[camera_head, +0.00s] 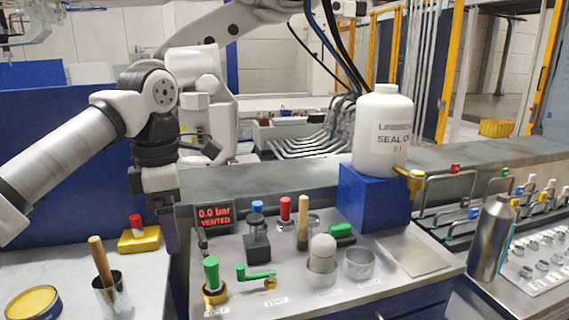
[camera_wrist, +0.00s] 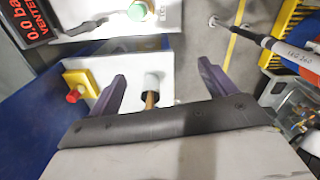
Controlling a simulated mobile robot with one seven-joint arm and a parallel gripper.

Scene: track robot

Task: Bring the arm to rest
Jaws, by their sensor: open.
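My arm (camera_head: 70,150) reaches in from the left, and my gripper (camera_head: 169,240) points down with dark purple fingers above the gap between the left worktop and the control panel. In the wrist view my gripper (camera_wrist: 162,72) is open, with nothing gripped between its fingers. A metal cup (camera_wrist: 151,80) holding a wooden-handled tool shows beyond and between the fingers; in the head view the cup (camera_head: 113,296) stands apart, lower left of the gripper.
A yellow box with a red button (camera_head: 139,240) sits left of the gripper. The pressure display (camera_head: 215,215) reads 0.0 bar, VENTED. A green-handled valve (camera_head: 211,275), a white bottle (camera_head: 383,130) on a blue block (camera_head: 372,200) and a steel flask (camera_head: 491,238) stand right. A yellow tin (camera_head: 33,302) lies front left.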

